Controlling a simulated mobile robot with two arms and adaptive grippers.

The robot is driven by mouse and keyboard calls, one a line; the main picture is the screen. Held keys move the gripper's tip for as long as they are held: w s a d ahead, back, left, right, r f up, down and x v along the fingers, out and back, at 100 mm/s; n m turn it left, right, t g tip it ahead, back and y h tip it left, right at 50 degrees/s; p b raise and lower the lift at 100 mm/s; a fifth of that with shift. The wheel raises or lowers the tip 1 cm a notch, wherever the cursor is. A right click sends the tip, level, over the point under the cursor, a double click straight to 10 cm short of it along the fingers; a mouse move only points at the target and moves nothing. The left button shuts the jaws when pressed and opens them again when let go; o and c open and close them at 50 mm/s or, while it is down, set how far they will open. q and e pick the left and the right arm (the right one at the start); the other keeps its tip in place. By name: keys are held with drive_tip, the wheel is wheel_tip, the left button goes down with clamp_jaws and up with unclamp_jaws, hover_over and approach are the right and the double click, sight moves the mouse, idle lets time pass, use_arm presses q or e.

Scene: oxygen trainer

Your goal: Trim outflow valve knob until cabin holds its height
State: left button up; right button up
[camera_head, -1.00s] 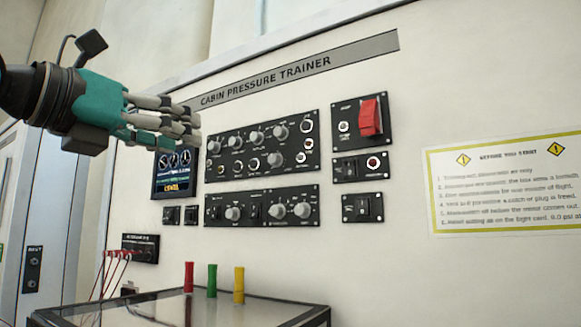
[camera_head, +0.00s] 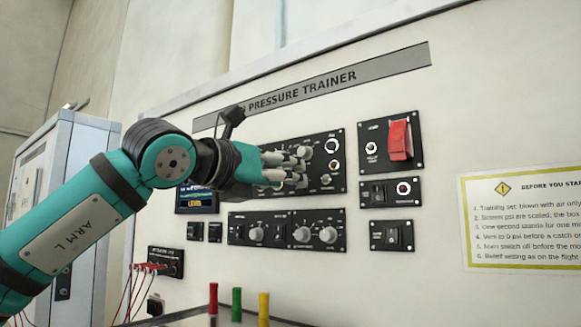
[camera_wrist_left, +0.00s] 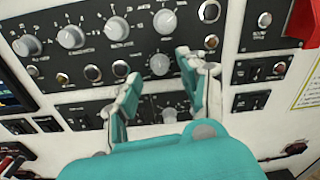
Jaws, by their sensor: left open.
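My left gripper (camera_head: 292,165) reaches from the left across the trainer wall, its fingers in front of the upper knob panel (camera_head: 338,172). In the left wrist view the gripper (camera_wrist_left: 160,72) is open and empty. A grey knob (camera_wrist_left: 160,64) shows between its fingertips, and I cannot tell whether they touch it. A row of larger grey knobs (camera_wrist_left: 117,28) lies above it. Another grey knob (camera_wrist_left: 170,115) on the lower panel (camera_head: 287,243) shows between the fingers. The labels are too small to tell which knob is the outflow valve. My right gripper is not in view.
A dark gauge screen (camera_head: 196,206) is partly hidden behind my arm. A red guarded switch (camera_head: 400,140) and small switch panels (camera_head: 391,236) sit to the right, beside a notice (camera_head: 520,220). Red, green and yellow upright pieces (camera_head: 237,304) stand below.

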use_arm(q)
drive_tip(key=shift+p+x, duration=0.3)
drive_tip(key=shift+x, duration=0.95)
clamp_jaws()
